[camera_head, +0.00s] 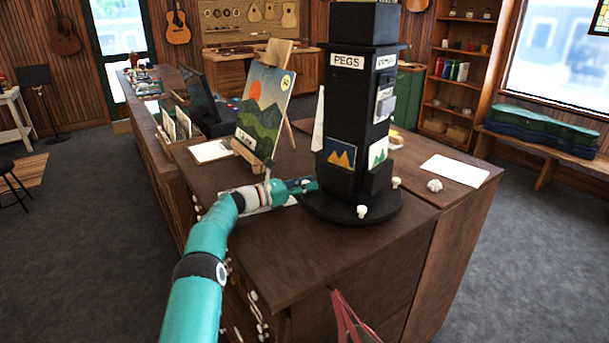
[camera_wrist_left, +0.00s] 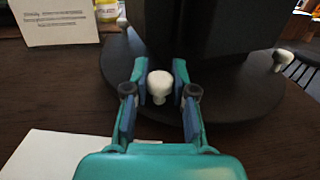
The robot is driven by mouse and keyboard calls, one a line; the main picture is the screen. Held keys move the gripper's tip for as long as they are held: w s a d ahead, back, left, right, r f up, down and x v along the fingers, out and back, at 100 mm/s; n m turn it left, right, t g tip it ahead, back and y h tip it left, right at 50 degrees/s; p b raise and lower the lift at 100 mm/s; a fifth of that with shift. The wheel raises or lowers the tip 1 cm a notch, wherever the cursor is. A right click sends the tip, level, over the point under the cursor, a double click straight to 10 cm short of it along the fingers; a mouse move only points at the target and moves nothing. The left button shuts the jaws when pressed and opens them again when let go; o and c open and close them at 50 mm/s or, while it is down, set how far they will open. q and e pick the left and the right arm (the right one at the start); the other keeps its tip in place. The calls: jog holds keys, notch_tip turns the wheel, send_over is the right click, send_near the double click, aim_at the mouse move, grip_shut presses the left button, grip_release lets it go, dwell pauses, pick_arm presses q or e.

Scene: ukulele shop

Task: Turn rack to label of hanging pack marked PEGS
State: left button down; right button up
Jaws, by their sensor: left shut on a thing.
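The black rack (camera_head: 345,112) stands upright on a round base (camera_head: 340,210) on the wooden counter. A PEGS label (camera_head: 347,61) is on its upper face towards me; another label (camera_head: 387,61) on the right face is too oblique to read. Packs with an orange mountain picture (camera_head: 341,153) and a green one (camera_head: 378,152) hang low on the rack. My left gripper (camera_head: 304,186) is at the base's left edge, shut on a white knob (camera_wrist_left: 160,84) between its fingers. Other white knobs (camera_head: 361,211) (camera_head: 396,182) stand along the rim. My right gripper is not in view.
A landscape painting (camera_head: 264,108) on an easel stands left of the rack. A white sheet (camera_head: 454,170) and a small white object (camera_head: 435,185) lie to the right. A card (camera_wrist_left: 60,22) stands behind the gripper's left side.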

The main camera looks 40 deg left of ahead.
pick_arm(q)
jog(key=shift+d, duration=0.2)
jog(key=c, duration=1)
grip_release()
jog(key=shift+o, duration=0.2)
jog(key=shift+a, duration=0.1)
jog(key=shift+s+a, duration=0.1)
jog(key=shift+s, duration=0.05)
jog(key=shift+s+a, duration=0.25)
jog(key=shift+s, duration=0.25)
jog(key=v, duration=1)
jog(key=shift+s+a+f, duration=0.1)
jog(key=shift+s, duration=0.2)
jog(key=shift+c, duration=0.3)
